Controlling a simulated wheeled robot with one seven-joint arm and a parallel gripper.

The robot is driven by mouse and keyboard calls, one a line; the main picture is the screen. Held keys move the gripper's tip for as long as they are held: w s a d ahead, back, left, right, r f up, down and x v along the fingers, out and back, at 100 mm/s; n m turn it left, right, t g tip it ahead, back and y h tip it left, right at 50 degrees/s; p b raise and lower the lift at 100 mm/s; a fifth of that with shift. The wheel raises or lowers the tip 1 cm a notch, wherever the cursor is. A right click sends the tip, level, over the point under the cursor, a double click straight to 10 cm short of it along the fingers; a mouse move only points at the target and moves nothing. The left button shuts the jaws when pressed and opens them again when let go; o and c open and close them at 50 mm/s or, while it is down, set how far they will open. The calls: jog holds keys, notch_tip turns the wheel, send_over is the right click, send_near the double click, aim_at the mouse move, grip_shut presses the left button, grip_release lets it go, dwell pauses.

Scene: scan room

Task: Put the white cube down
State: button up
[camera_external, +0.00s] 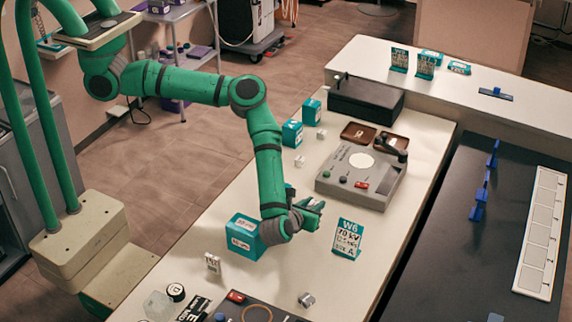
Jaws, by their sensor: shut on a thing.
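My gripper (311,211) is at the end of the green arm, low over the middle of the pale table (215,285). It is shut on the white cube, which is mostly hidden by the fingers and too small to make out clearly. The gripper is between a teal box (243,238) on the left and a teal W6 sign card (347,239) on the right. Whether the held cube touches the table cannot be told. Two other small white blocks stand farther back on the table, one nearer (299,160) and one farther (321,133).
A grey device (335,186) with a round white plate stands behind my gripper. Two brown trays (358,133) and a black case (366,97) are farther back. A metal cylinder (306,299) and a dark panel (275,316) are at the front. Bare table lies around the sign card.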

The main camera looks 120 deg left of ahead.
jog(key=shift+w+f, duration=0.2)
jog(key=shift+f, duration=1.6)
jog(key=o, duration=1)
jog(key=v, duration=1.2)
